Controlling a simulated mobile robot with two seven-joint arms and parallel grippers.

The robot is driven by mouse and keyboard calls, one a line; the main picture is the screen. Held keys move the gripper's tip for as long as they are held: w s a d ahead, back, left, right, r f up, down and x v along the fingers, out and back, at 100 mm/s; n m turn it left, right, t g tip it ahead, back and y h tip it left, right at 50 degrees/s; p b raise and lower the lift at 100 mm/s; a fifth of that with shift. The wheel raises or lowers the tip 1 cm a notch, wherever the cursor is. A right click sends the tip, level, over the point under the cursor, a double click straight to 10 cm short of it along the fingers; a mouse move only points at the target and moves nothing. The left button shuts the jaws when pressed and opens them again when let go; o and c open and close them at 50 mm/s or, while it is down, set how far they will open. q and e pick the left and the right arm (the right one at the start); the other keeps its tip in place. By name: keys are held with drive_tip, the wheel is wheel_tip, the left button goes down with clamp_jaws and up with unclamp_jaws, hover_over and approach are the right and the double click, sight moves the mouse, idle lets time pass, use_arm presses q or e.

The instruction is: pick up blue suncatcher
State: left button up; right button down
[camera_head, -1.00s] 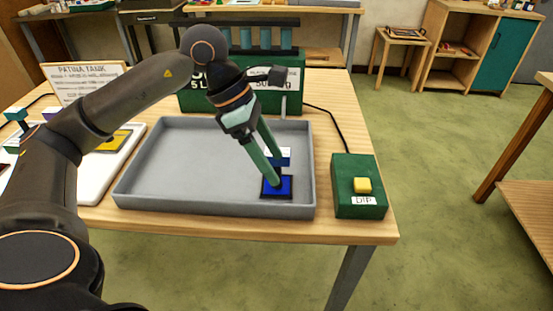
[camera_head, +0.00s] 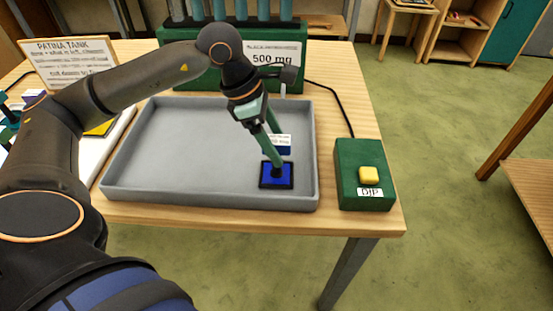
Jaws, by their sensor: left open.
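The blue suncatcher (camera_head: 267,178), a small blue square in a dark frame, lies in the front right part of the grey tray (camera_head: 150,196). My left gripper (camera_head: 277,168) reaches down over it from behind, with its green fingers open. A small white and blue label (camera_head: 284,143) shows just behind the fingers. My right gripper is not in view.
A green box with a yellow button (camera_head: 369,176), labelled DIP, stands right of the tray. A green rack (camera_head: 176,58) with upright tubes stands behind the tray. A sign (camera_head: 68,62) stands at the back left. The tray's left part is empty.

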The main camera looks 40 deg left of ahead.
use_arm(q)
hover_over(282, 173)
wheel_tip(282, 173, down, 5)
drive_tip(key=shift+p, duration=0.35)
clamp_jaws()
idle(0.4)
drive_tip(key=shift+r, duration=0.1)
